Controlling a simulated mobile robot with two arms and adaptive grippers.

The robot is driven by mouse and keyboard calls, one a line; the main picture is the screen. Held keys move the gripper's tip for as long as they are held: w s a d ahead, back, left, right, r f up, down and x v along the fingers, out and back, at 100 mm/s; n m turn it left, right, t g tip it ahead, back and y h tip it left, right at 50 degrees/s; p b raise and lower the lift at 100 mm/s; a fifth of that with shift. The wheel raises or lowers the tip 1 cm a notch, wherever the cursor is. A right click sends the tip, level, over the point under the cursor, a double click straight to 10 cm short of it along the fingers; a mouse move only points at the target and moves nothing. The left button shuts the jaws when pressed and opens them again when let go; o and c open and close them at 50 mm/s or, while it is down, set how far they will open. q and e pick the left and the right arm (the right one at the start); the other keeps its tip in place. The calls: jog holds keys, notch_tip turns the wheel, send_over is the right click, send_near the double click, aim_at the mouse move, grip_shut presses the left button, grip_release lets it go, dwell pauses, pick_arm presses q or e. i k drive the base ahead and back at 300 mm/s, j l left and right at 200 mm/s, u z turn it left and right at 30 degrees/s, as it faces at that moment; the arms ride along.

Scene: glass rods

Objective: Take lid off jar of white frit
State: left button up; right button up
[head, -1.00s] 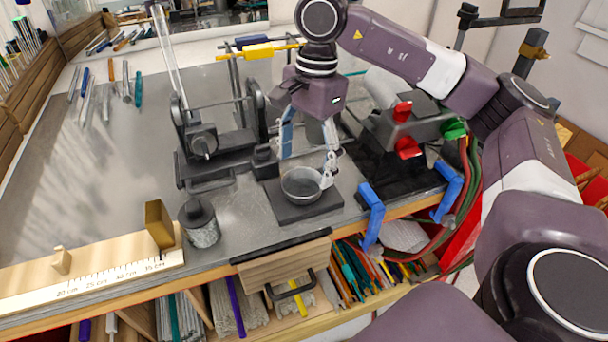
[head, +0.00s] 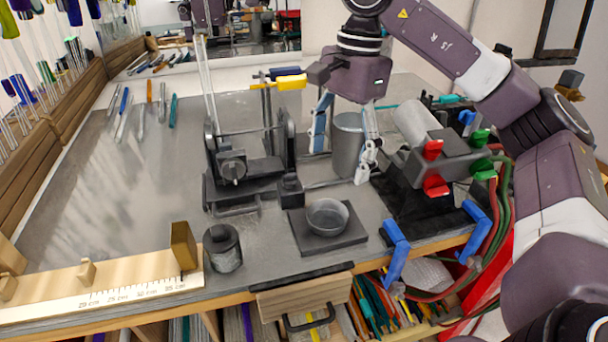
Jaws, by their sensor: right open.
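A small glass jar (head: 222,252) stands upright near the bench's front edge, right of the wooden ruler block. Its top shows as a dark ring, with no knobbed lid visible on it. I do not see the lid anywhere. Its contents look dark and grey, and I cannot tell whether they are white frit. My right gripper (head: 342,165) is open and empty, fingers pointing down. It is above and behind the glass dish (head: 327,218), well to the right of the jar, with a grey metal canister (head: 347,140) showing between its fingers. My left gripper is out of view.
The dish sits on a dark square pad (head: 348,239). A black rod stand (head: 233,170) is behind the jar. A torch with red and green knobs (head: 440,160) is at right. The ruler block (head: 110,285) lies front left. The bench's left middle is mostly clear.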

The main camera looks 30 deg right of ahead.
aim_at(219, 238)
jog(key=j+z, duration=0.15)
jog(key=j, duration=0.25)
jog(key=k+j+z, duration=0.2)
jog(key=j, duration=0.2)
jog(key=k+j+z, duration=0.15)
jog(key=j, duration=0.25)
jog(key=i, duration=0.1)
